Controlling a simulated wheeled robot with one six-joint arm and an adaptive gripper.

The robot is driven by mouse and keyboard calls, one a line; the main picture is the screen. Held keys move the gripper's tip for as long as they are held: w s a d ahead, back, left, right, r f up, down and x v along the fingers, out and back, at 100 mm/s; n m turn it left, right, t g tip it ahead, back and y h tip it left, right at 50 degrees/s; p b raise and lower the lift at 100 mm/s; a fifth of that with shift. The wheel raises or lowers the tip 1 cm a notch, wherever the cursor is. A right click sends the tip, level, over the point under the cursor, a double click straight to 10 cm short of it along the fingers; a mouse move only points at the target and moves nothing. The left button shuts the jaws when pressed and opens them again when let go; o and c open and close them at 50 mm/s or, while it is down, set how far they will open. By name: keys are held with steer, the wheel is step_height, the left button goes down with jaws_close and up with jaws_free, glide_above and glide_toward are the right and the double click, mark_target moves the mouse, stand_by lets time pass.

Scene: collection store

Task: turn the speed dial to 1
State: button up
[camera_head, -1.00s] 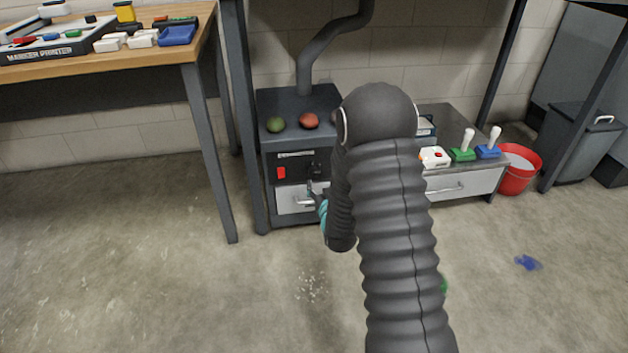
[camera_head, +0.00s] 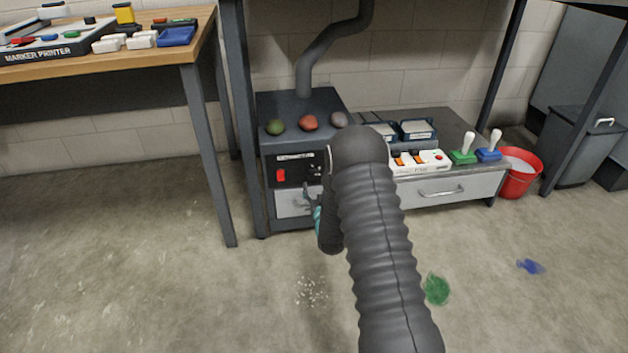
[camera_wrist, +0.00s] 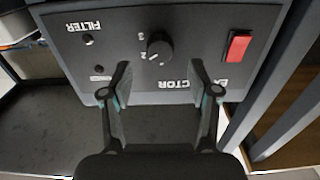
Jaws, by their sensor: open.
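The speed dial (camera_wrist: 160,47) is a round black knob on the dark front panel of the extractor, with small white numbers beside it. The wrist view shows the panel upside down. I cannot tell clearly which number the dial points at. My gripper (camera_wrist: 160,80) is open and empty, its two fingers apart in front of the panel. In the picture the dial lies between and just beyond the fingertips, and no contact shows. In the head view my gripper (camera_head: 309,198) is low in front of the extractor (camera_head: 268,150), and my arm covers part of its right side.
A red switch (camera_wrist: 239,46) is beside the dial, also visible in the head view (camera_head: 281,175). Several stones lie on the extractor top. A low drawer cabinet (camera_head: 470,186) stands to the right.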

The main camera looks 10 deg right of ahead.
mark_target(313, 177)
steer(key=shift+w, duration=2.5)
steer(key=c, duration=1.2)
